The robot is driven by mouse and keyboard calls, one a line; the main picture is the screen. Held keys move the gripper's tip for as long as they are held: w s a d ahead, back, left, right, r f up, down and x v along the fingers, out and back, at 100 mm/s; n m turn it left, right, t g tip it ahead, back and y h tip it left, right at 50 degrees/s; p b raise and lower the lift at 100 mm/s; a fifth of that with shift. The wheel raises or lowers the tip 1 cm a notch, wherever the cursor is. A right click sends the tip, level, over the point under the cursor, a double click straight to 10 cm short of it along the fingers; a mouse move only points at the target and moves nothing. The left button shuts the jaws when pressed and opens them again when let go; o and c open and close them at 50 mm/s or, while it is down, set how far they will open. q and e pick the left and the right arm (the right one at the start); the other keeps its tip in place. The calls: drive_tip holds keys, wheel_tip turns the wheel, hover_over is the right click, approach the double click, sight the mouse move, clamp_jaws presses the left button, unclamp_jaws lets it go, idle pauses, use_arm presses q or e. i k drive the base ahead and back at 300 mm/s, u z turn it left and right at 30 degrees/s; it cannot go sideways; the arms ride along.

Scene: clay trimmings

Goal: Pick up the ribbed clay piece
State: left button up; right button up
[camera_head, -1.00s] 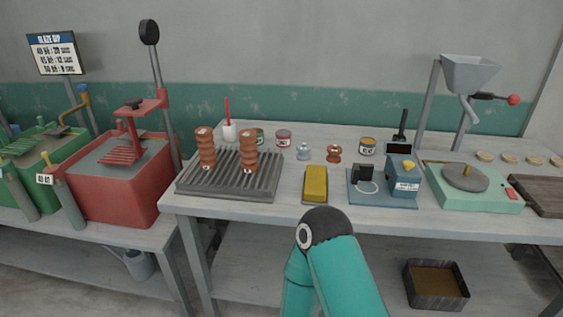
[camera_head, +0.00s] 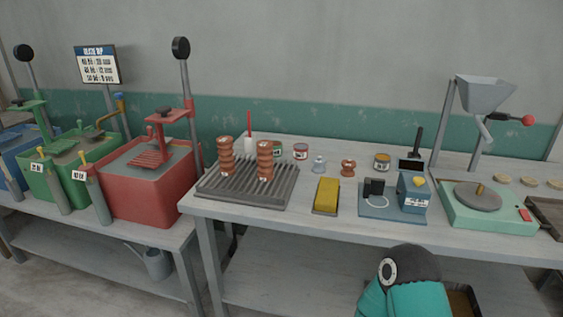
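Two tall ribbed reddish-brown clay pieces stand upright on a dark slatted rack (camera_head: 232,194) on the bench. The left ribbed clay piece (camera_head: 226,157) is toward the rack's back left; the other ribbed clay piece (camera_head: 265,160) is right of it, apart from it. I cannot tell which one the task names. A smaller brown spool-shaped piece (camera_head: 348,168) sits farther right on the bench. A teal arm link of mine shows at the lower right, away from the rack. Neither gripper is in view.
A yellow sponge block (camera_head: 327,194) lies right of the rack, then a blue device (camera_head: 412,192) and a mint-green wheel unit (camera_head: 490,216). Several cans and a white cup stand behind. A red glaze tub (camera_head: 150,187) is on the left bench.

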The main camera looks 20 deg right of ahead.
sight(265, 149)
drive_tip(key=u, duration=0.05)
drive_tip(key=i, duration=1)
drive_tip(key=z, duration=0.1)
